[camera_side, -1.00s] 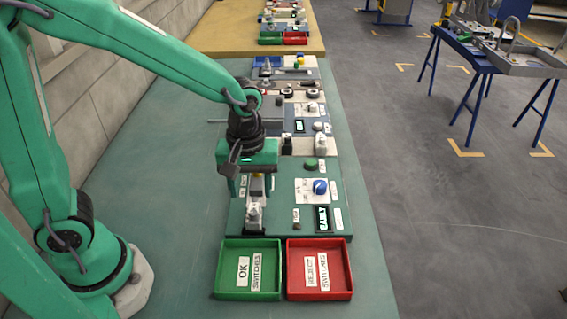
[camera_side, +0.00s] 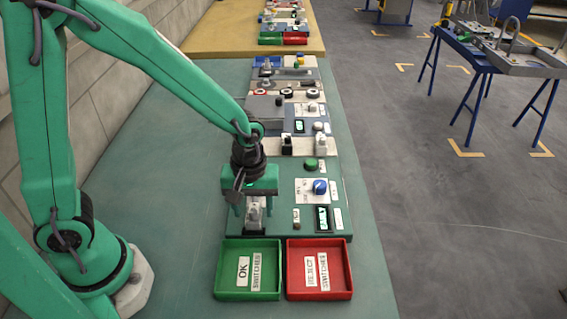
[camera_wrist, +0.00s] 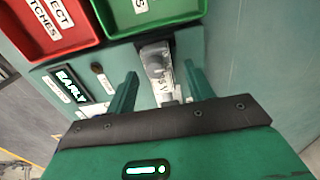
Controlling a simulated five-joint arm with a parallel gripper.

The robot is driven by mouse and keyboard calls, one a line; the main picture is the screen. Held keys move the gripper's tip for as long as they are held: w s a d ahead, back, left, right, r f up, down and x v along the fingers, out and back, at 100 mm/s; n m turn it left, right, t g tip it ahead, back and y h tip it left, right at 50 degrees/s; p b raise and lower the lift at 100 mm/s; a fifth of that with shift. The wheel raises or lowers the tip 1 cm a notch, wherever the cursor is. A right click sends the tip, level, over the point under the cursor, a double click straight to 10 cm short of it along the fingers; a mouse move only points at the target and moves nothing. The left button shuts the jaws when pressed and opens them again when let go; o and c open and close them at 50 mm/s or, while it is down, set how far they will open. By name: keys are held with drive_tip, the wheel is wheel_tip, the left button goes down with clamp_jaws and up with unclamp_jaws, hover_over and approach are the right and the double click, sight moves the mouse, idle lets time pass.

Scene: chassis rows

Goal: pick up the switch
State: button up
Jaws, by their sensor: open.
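The switch (camera_side: 254,213), a pale grey block with a lever, stands in a dark holder at the near left corner of the green chassis panel (camera_side: 283,226). My gripper (camera_side: 254,206) is open above it, with a finger to either side as seen from the side camera. In the wrist view the switch (camera_wrist: 157,62) shows between and just beyond the two open green fingertips (camera_wrist: 160,75). I cannot tell whether either finger touches it. The panel behind it is partly hidden by my gripper.
A green tray (camera_side: 222,270) labelled OK SWITCHES and a red tray (camera_side: 346,268) labelled REJECT SWITCHES lie just in front of the panel. More modules stretch behind.

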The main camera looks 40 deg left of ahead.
drive_tip(key=shift+f, duration=0.75)
clamp_jaws()
drive_tip(key=shift+r, duration=0.2)
drive_tip(key=shift+r, duration=0.95)
wheel_tip(320, 180, up, 2)
drive_tip(key=shift+r, duration=0.1)
drive_tip(key=s+d+r, duration=0.6)
drive_tip(key=s+d, duration=0.1)
drive_tip(key=s, duration=0.1)
drive_tip(key=shift+s+d+r, duration=0.3)
drive_tip(key=shift+d, duration=0.1)
